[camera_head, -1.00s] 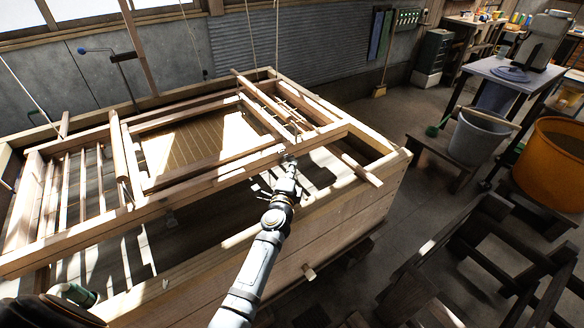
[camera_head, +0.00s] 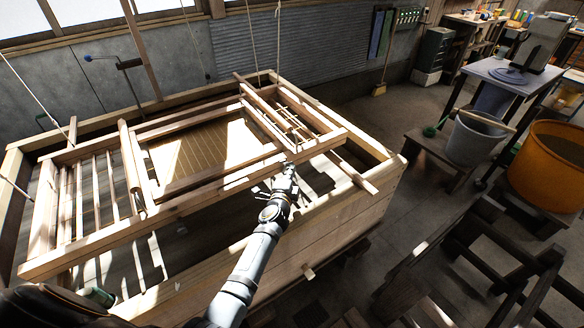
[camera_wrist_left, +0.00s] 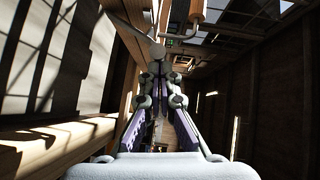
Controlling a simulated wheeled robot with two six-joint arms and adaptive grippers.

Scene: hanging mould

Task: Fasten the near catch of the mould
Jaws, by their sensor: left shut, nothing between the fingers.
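The mould (camera_head: 235,180) is a wooden frame with a ribbed screen and slats, hanging on cords over a wooden vat. My left gripper (camera_head: 287,170) is at its near long rail, right of the middle, shut with nothing between the fingers. In the left wrist view my left gripper (camera_wrist_left: 159,72) points along the rail. A grey rounded knob (camera_wrist_left: 157,51) with a thin lever shows just beyond its fingertips and may be the near catch. I cannot tell whether they touch or whether the catch is fastened. My right gripper is not in view.
The vat's near wall (camera_head: 335,225) runs below my forearm. A wire handle with a wooden grip (camera_wrist_left: 196,11) shows beyond the fingers. A grey bucket (camera_head: 478,140), an orange tub (camera_head: 552,165) and dark wooden stands (camera_head: 475,250) are at the right. Floor is open behind the vat's right end.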

